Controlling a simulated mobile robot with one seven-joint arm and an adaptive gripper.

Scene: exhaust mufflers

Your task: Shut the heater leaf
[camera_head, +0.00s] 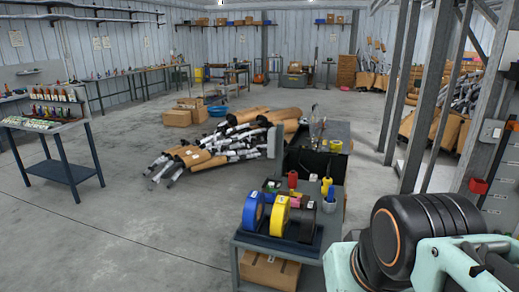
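A dark, box-like unit (312,166) stands behind the front bench, right of the middle. A pale upright panel (275,142) stands at its left side and sticks out toward me, like a leaf standing open. I take these for the heater and its leaf, but no label confirms it. The lower part of the unit is hidden by the bench and the things on it. My arm, mint green and black, fills the lower right corner. I cannot make out my gripper's fingertips in this view.
The front bench (333,226) holds blue and yellow tape rolls (279,215) and small bottles. A pile of mufflers (225,140) lies left of the unit. Steel posts (432,90) rise at right.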

